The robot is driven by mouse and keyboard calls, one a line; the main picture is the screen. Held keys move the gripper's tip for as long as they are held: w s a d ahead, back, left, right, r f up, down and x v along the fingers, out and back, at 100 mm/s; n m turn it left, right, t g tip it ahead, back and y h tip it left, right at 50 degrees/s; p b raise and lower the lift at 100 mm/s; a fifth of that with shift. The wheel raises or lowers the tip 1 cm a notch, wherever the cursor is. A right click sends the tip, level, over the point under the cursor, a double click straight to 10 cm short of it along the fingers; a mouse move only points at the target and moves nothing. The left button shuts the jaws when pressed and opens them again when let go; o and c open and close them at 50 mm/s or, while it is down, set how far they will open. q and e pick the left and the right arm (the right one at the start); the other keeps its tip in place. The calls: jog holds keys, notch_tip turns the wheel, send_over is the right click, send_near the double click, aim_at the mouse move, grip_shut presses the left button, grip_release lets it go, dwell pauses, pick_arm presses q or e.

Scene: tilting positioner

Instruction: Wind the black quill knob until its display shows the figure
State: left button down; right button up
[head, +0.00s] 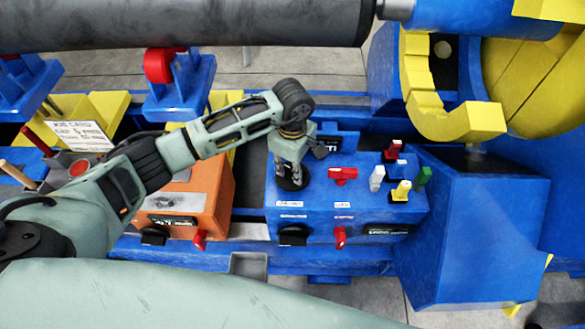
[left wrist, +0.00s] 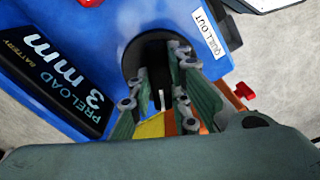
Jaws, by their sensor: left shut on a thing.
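The black quill knob (head: 293,184) is on top of the blue control box (head: 255,190). It also shows in the left wrist view (left wrist: 148,52), beside a label reading "QUILL OUT". My left gripper (head: 291,177) points down and is shut on the knob, one finger on each side. In the left wrist view its fingers (left wrist: 160,75) reach onto the knob. The black display (left wrist: 52,80) reads "PRELOAD 3 mm", with "BATTERY" beside it. In the head view my gripper hides most of this display. My right gripper is not in view.
Red (head: 343,174), white, yellow and green handles stand on the box's right half. An orange box (head: 190,200) stands to its left. A job card (head: 82,136) lies farther left, its small print unclear. A dark roller (head: 180,25) and yellow clamp (head: 430,110) are behind.

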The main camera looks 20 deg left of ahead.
pick_arm(q)
jog(key=c, duration=1.6)
grip_release()
jog(key=shift+c, duration=0.2)
notch_tip(320, 180, up, 12)
